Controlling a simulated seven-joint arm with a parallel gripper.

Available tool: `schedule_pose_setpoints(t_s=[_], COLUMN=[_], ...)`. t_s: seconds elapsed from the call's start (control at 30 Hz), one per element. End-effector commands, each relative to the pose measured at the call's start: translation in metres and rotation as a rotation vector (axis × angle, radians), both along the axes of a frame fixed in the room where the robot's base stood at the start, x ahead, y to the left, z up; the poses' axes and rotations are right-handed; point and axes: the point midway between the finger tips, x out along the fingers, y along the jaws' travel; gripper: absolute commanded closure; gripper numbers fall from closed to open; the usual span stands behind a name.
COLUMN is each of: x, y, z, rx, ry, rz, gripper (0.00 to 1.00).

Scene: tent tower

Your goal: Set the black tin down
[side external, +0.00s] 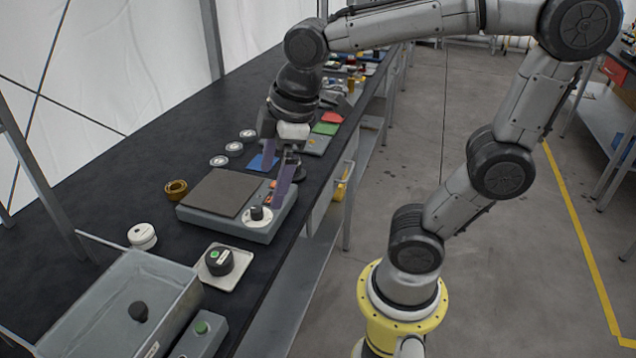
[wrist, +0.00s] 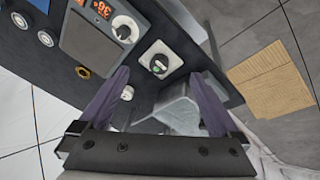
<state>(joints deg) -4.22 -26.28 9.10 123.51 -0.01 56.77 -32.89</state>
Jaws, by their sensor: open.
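The black tin (side external: 219,260) is a short dark round can with a small green and white mark on top. It sits upright on a white square dish (side external: 213,281) at the near side of the black bench. The wrist view also shows the black tin (wrist: 159,66) on its dish (wrist: 174,50), ahead of the fingers.
The grey device (side external: 263,232) with a dark flat plate and dial stands beyond the dish. A grey bin (side external: 186,288) with a dark object inside is at the near left. A white round container (side external: 142,236) and a brass ring (side external: 176,190) stand on the left.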

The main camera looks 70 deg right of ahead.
Motion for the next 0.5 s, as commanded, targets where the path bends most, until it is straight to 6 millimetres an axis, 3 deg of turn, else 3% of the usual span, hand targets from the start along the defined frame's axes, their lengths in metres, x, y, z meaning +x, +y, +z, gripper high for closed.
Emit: schedule_pose_setpoints(t_s=[0.03,0.1,0.2,0.33,0.5], x=[-0.019,-0.040,-0.060,-0.074,-0.078], y=[-0.005,-0.010,-0.015,-0.017,-0.018], z=[0.002,-0.001,-0.006,-0.012,-0.014], rx=[0.037,0.092,0.159,0.214,0.230], ry=[-0.045,-0.092,-0.143,-0.179,-0.186], rz=[-0.119,-0.276,-0.448,-0.571,-0.610], gripper=[0.02,0.02,0.02,0.02,0.02])
